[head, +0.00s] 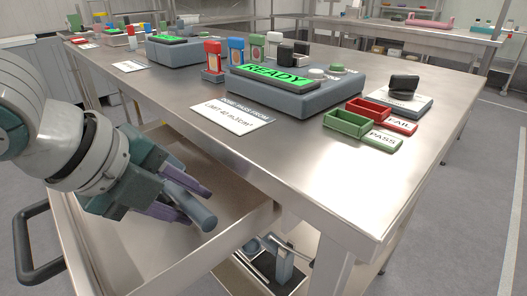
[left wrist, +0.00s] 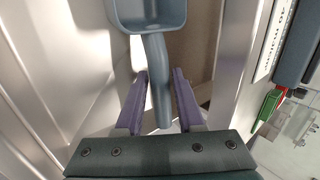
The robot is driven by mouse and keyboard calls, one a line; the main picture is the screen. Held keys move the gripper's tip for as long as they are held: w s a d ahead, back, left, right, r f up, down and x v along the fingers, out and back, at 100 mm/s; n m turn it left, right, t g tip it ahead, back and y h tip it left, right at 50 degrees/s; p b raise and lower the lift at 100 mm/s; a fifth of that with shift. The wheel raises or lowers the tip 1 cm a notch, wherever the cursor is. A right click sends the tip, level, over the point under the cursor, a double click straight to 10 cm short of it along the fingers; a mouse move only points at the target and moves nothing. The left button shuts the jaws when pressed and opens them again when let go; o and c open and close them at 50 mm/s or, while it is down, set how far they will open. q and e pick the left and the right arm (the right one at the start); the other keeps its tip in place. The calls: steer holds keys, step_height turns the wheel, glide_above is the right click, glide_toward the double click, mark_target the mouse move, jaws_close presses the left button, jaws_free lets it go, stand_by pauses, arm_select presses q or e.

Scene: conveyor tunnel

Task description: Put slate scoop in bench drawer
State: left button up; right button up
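The slate scoop (left wrist: 150,14) shows in the left wrist view with its bowl at the top edge and its handle running down between the fingers. In the head view its blue-grey handle (head: 202,217) sticks out past the purple fingers; the bowl is hidden behind my gripper. I cannot tell whether the scoop touches the drawer floor. My right gripper is out of view.
The steel bench (head: 424,108) stands above and right of the drawer. On it are a READY device (head: 290,98), a green tray (head: 347,124), a red tray (head: 368,108) and a label card (head: 231,117). A black handle (head: 38,243) is at the left. The drawer's front part looks clear.

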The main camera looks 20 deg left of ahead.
arm_select(q)
steer(key=shift+o, duration=1.2)
steer(key=shift+r, duration=0.1)
steer(key=shift+s+r, duration=0.15)
steer(key=shift+r, duration=0.2)
steer(key=p+v, duration=0.4)
steer(key=v, duration=0.7)
steer(key=shift+s, duration=0.15)
steer(key=shift+r, duration=0.1)
